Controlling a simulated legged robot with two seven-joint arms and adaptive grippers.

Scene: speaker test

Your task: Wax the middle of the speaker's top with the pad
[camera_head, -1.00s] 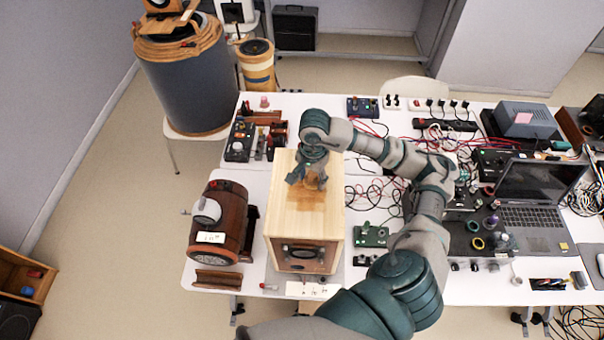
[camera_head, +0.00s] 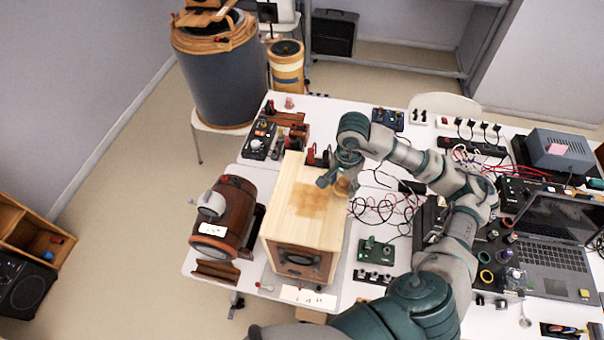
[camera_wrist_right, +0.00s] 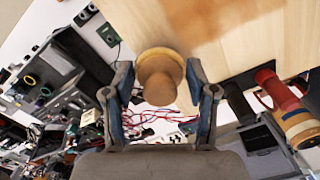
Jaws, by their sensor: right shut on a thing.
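The speaker (camera_head: 283,225) is a pale wooden box standing on the table, with a dark panel on its front. A darker amber patch (camera_head: 312,205) covers much of the middle of its top and also shows in the right wrist view (camera_wrist_right: 208,15). My right gripper (camera_head: 338,184) is at the top's right edge, shut on the pad (camera_head: 344,187). In the right wrist view the pad (camera_wrist_right: 160,60) is a round tan disc with a knob, held between the fingers. It overlaps the edge of the top; whether it touches the wood is unclear. My left gripper is out of view.
A brown barrel-shaped device (camera_head: 227,225) stands close left of the speaker. Cables (camera_head: 385,208) and a green device (camera_head: 375,250) lie to its right, with a laptop (camera_head: 545,240) farther right. Small devices (camera_head: 262,140) stand behind it.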

